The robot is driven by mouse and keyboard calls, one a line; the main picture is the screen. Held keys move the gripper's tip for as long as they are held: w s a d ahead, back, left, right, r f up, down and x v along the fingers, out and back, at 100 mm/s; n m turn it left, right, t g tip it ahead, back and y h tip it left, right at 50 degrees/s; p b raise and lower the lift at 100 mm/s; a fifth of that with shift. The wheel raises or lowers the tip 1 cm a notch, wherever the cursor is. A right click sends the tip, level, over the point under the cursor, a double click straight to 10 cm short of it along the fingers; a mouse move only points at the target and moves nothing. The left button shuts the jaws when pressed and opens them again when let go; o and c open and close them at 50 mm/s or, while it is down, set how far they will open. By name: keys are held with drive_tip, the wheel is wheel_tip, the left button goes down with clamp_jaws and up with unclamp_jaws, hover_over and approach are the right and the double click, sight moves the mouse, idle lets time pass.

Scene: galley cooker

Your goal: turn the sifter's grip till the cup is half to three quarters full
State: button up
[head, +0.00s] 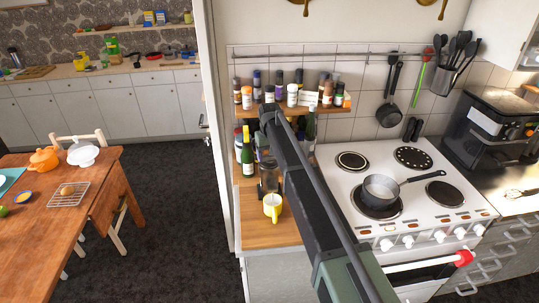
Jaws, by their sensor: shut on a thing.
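A yellow cup (272,208) stands upright on the wooden counter left of the cooker. The sifter (268,181), a dark, partly see-through upright body, shows just above and behind the cup. My arm reaches up from the bottom right and bends down over this spot. My gripper (267,160) is a small dark shape at the top of the sifter, shut on its grip. The fingers and grip are too small and dark to tell apart. The cup's inside is too small to judge its fill level.
A green bottle (247,152) stands close left of the sifter. A spice shelf (262,111) with several jars is behind. The white cooker (340,185) with a saucepan (381,190) is to the right. A wooden table (60,225) stands far left. Bare counter (250,232) lies before the cup.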

drive_tip(key=m, duration=0.6)
drive_tip(key=shift+m, duration=0.3)
idle(0.4)
drive_tip(key=o, duration=0.9)
drive_tip(key=shift+o, duration=0.2)
wheel_tip(320, 180, up, 11)
drive_tip(key=p, duration=1.1)
drive_tip(key=shift+f, duration=0.15)
